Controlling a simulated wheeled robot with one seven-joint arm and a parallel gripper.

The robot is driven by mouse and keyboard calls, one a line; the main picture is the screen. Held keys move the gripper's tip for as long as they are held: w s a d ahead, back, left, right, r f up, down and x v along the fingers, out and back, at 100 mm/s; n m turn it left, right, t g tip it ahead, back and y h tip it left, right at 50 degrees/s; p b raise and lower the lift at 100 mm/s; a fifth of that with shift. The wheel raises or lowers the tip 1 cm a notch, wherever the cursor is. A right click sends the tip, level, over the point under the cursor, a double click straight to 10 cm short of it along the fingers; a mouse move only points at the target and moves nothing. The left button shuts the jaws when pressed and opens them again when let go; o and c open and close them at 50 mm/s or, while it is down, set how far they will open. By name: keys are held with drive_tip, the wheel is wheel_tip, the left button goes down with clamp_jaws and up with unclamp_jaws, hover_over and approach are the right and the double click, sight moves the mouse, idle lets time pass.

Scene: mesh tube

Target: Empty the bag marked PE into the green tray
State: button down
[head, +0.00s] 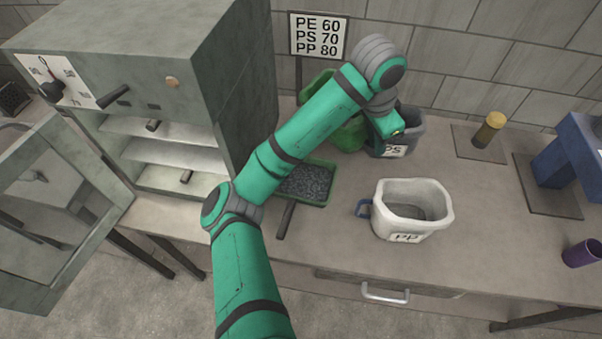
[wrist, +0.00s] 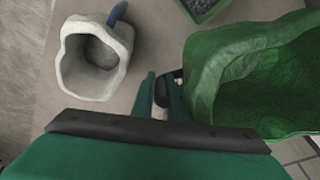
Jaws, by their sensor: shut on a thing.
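A green bag (head: 347,137) is partly hidden behind my arm in the head view. Its wide mouth and green inside show at the right of the wrist view (wrist: 268,85); its label is out of sight, so I cannot read PE on it. My gripper (wrist: 163,92) is shut on a dark handle at this bag's side. The green tray (head: 318,203) lies left of the white bag, partly under my arm in the picture, and holds dark grey granules. A corner of the tray shows at the top of the wrist view (wrist: 213,13). I cannot tell how far the bag is tilted.
A white bag marked PP (head: 436,222) stands front right of the tray; a grey bag marked PS (head: 408,120) stands behind my gripper. An oven (head: 232,80) with its door open is at left. A sign (head: 318,36) lists PE 60. Bench is clear around the PP bag.

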drive_tip(key=shift+d+r, duration=0.1)
drive_tip(key=shift+r, duration=0.05)
drive_tip(key=shift+w+r+y, duration=0.1)
drive_tip(key=shift+r+y, duration=0.05)
drive_tip(key=shift+y, duration=0.25)
drive_tip(key=shift+g+y, duration=0.7)
drive_tip(key=shift+y, duration=0.2)
drive_tip(key=shift+d+f, duration=0.15)
drive_tip(key=shift+f, duration=1.1)
drive_tip(key=shift+d+f, duration=0.1)
drive_tip(key=shift+f, duration=1.35)
drive_tip(key=shift+w, duration=0.15)
drive_tip(key=shift+d, duration=0.1)
